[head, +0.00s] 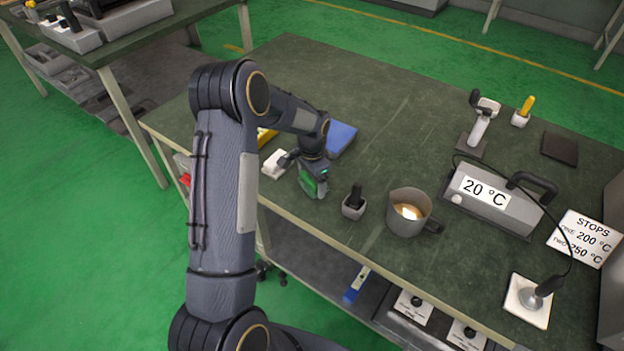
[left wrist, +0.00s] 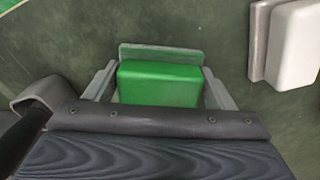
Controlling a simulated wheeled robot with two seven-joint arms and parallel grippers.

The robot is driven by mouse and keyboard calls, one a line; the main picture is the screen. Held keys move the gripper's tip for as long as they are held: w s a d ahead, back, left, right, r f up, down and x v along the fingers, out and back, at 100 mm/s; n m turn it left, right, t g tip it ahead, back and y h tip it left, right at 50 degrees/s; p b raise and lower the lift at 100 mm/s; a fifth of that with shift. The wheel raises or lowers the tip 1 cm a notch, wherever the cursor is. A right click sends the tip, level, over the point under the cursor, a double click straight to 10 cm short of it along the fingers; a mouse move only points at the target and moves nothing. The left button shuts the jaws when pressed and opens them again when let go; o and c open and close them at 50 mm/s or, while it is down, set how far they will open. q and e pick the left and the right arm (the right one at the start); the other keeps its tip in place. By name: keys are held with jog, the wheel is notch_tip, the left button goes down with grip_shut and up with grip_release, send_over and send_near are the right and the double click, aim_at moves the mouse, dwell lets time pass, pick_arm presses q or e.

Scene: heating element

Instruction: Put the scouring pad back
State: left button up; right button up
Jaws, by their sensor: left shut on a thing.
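My left gripper (head: 314,184) is shut on the scouring pad, a green block (head: 307,183) at the near edge of the bench. In the left wrist view the green pad (left wrist: 160,84) sits between both fingers, with a grey-green strip along its far side. The pad's underside is hidden, so I cannot tell whether it touches the bench. My right gripper is not in view.
A white block (head: 274,164) lies left of my gripper, and a blue item (head: 341,137) lies behind it. A small grey cup with a black handle (head: 354,203), a mug (head: 407,214) and a heater box (head: 493,205) stand to the right. The bench's far middle is clear.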

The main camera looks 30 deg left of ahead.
pick_arm(q)
jog(key=o, duration=1)
jog(key=shift+f, duration=0.15)
jog(key=shift+c, duration=0.2)
